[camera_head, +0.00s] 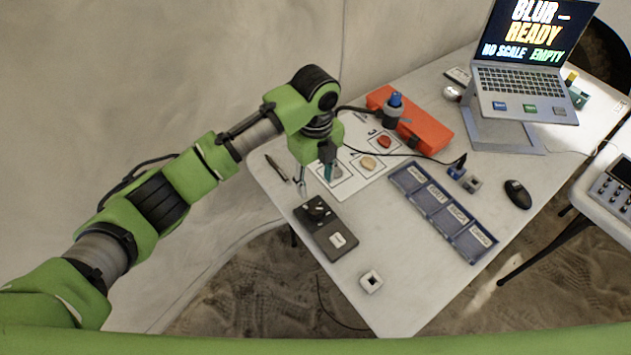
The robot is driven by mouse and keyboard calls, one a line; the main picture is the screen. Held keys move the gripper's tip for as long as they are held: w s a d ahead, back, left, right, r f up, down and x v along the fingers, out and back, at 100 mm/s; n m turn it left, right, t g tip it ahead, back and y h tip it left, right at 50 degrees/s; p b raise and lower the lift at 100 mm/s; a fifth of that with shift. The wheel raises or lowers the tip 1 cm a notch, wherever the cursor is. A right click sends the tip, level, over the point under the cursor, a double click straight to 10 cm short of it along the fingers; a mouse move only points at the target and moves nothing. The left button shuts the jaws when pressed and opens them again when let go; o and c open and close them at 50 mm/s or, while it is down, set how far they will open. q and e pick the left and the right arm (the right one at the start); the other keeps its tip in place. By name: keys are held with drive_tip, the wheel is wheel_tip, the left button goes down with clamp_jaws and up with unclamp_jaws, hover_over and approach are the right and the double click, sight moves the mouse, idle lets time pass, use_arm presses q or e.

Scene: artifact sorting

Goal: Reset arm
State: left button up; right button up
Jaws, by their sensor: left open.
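My left arm, green with dark joints, reaches in from the left over the white table (415,277). My left gripper (315,182) points down above the table's left part, at the near edge of a white numbered card (352,181). It is open, and I see nothing held in it. A tan piece (369,162) and a red piece (384,142) lie on the card, to the right of the gripper. Part of the card is hidden behind the gripper. My right gripper is not in view.
A dark device (326,228) stands just below the gripper, near a small white block (371,282). A blue labelled tray (442,211) lies right of the card. Behind are an orange box (425,131) and a laptop (523,92) on a stand. A mouse (517,194) lies right.

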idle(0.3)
use_arm(q)
drive_tip(key=s+d+f+n+h, duration=0.1)
drive_tip(key=s+f+n+h, duration=0.15)
drive_tip(key=s+n, duration=0.3)
drive_tip(key=s+d+f+n+h, duration=0.1)
drive_tip(key=s+f+n+h, duration=0.1)
drive_tip(key=s+f+n, duration=0.3)
drive_tip(key=s+a+n+t+y, duration=0.2)
drive_tip(key=s+a+n, duration=0.6)
drive_tip(key=a, duration=0.3)
drive_tip(key=s+a+n+t+y, duration=0.2)
drive_tip(key=s+a+n, duration=0.65)
drive_tip(key=a, duration=0.35)
wheel_tip(320, 180, down, 28)
drive_tip(key=s+g, duration=0.2)
drive_tip(key=s+a+f+g, duration=0.1)
drive_tip(key=s+a+f, duration=0.1)
drive_tip(key=s+f, duration=1.2)
drive_tip(key=shift+s+a+f, duration=0.2)
drive_tip(key=shift+s+a, duration=0.05)
drive_tip(key=shift+s, duration=0.8)
